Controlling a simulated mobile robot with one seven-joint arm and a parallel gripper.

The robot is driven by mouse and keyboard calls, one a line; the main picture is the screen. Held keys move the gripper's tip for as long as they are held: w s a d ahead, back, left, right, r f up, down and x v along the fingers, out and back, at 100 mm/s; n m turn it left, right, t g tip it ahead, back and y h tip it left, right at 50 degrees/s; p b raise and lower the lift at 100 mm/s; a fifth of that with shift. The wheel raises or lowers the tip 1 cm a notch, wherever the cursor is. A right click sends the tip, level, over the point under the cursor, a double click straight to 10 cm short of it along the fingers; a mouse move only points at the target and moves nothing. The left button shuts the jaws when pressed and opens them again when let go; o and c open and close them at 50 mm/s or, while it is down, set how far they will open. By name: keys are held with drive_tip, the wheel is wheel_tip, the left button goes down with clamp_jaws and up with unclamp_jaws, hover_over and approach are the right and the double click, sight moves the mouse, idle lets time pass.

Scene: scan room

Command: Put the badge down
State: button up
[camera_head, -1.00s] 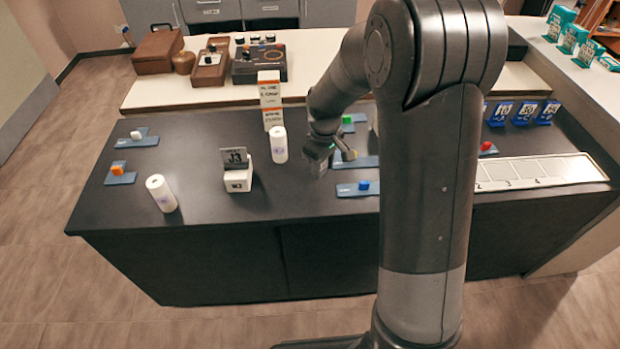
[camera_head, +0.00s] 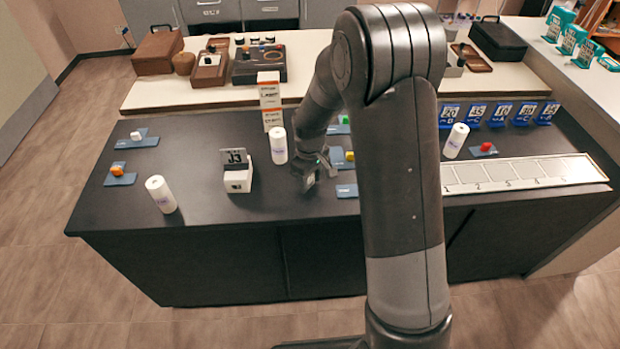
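My gripper (camera_head: 311,175) is low over the dark counter (camera_head: 210,205), near its middle, and points down. Its fingers are small and dark here, so I cannot tell whether they are apart or hold anything. I cannot make out a badge in it. Several blue numbered cards (camera_head: 501,114) stand in a row at the back right. I cannot tell which thing is the badge.
White cylinders stand at the left (camera_head: 161,194), behind my gripper (camera_head: 277,146) and at the right (camera_head: 456,141). Blue pads bear small blocks, including orange (camera_head: 117,170) and red (camera_head: 486,147) ones. A numbered strip (camera_head: 525,174) lies at the right. The counter's front left is clear.

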drive_tip(key=o, duration=0.5)
drive_tip(key=shift+c, duration=0.2)
wheel_tip(320, 180, up, 12)
drive_tip(key=shift+r, duration=0.25)
drive_tip(key=s+d+r+m+t, duration=0.2)
drive_tip(key=s+d+r+m, duration=0.2)
drive_tip(key=s+r, duration=0.4)
drive_tip(key=s+d+r+m+t, duration=0.3)
drive_tip(key=s+d+r+m, duration=0.2)
drive_tip(key=s, duration=1.3)
wheel_tip(320, 180, up, 3)
drive_tip(key=shift+s+d+f+t, duration=0.1)
drive_tip(key=shift+s+d+t, duration=0.15)
drive_tip(key=shift+d+t, duration=0.05)
